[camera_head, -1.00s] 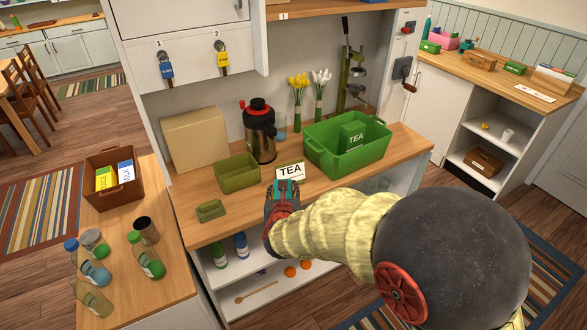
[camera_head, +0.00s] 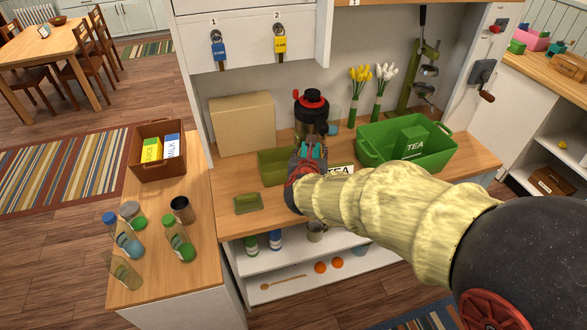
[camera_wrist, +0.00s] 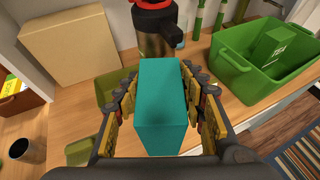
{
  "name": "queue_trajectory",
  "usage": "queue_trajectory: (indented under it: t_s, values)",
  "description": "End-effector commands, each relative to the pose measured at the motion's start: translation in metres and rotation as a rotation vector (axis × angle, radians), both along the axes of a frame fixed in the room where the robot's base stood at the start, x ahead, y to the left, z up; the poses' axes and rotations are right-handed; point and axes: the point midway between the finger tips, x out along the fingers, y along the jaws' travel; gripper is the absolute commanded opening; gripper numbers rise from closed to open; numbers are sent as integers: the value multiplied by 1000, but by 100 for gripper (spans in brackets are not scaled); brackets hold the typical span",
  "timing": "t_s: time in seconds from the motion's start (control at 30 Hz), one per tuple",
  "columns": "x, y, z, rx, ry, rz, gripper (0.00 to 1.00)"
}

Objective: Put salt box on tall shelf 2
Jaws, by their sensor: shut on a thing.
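My gripper (camera_head: 308,152) is shut on a teal box (camera_wrist: 162,105), which I take to be the salt box; no label shows on its visible faces. In the wrist view the box stands between both fingers, above the wooden counter. In the head view my gripper hides most of the box, in front of the dark flask and beside the olive bin. A shelf edge marked 1 (camera_head: 358,3) shows at the top of the head view. I see no shelf marked 2; a 2 stands only above a key hook on the cabinet front.
The counter (camera_head: 225,190) holds a cardboard box (camera_head: 243,124), a flask (camera_head: 311,108), an olive bin (camera_head: 272,167), a green TEA crate (camera_head: 375,148) and flowers. Keys (camera_head: 219,52) hang on the cabinet front. Several bottles and jars and a brown crate (camera_head: 158,172) stand on the left counter.

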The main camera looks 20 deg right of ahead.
Motion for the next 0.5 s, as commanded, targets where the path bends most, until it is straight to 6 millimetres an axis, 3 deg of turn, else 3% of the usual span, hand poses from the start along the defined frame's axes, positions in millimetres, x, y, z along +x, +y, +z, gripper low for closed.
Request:
queue_trajectory:
  t_s: [0.1, 0.3, 0.5]
  values:
    - [19, 18, -14, -2, 2, 3, 0]
    - [38, 34, -47, 0, 0, 1, 0]
    - [46, 41, -58, 0, -2, 0, 0]
